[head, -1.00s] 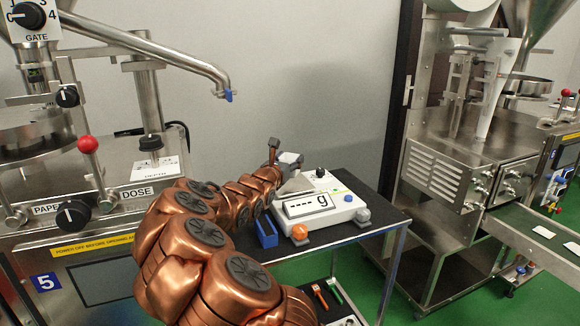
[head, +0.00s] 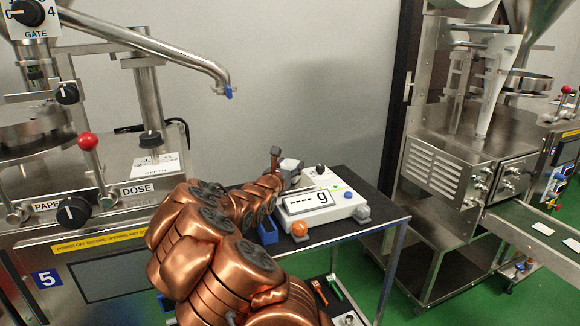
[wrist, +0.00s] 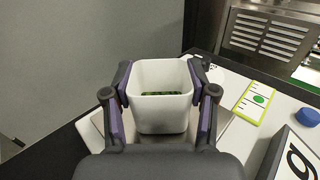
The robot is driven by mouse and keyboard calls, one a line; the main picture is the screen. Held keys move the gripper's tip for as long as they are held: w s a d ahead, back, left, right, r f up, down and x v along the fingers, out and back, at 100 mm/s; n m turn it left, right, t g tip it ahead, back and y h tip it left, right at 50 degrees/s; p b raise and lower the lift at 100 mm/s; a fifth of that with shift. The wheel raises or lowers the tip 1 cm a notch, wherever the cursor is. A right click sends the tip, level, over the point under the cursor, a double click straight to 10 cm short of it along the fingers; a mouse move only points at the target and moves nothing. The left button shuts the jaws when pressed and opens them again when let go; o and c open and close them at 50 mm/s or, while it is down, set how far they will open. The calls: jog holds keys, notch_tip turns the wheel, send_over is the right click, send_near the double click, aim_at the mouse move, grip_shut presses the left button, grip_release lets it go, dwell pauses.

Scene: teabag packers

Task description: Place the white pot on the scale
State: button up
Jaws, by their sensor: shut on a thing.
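The white pot (wrist: 160,78) is square, upright and open at the top, with something green inside. My gripper (wrist: 161,98) is shut on it, with a finger on each side. In the head view the pot (head: 291,165) is small and partly hidden by my gripper (head: 281,174). The white scale (head: 335,204) stands on a dark-topped table, and its display shows dashes and a "g". The pot is over the scale's left rear part. I cannot tell whether its base touches the pan, which is mostly hidden.
A blue open box (head: 267,233) and an orange ball (head: 300,229) are at the scale's front left. A grey knob-like piece (head: 362,213) is at its front right. The steel dosing machine (head: 110,230) stands on the left. The table top (head: 385,219) is bare at the right.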

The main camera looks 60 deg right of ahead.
jog(key=o, duration=1.2)
jog(key=shift+r+p, duration=0.3)
jog(key=a, duration=0.3)
jog(key=s+a+b, duration=0.1)
jog(key=a, duration=0.3)
jog(key=s+a, duration=0.1)
jog(key=a, duration=0.3)
jog(key=shift+s+a+f+b, duration=0.1)
jog(key=shift+a+f+b, duration=0.05)
jog(key=shift+b, duration=0.2)
jog(key=shift+a, duration=0.25)
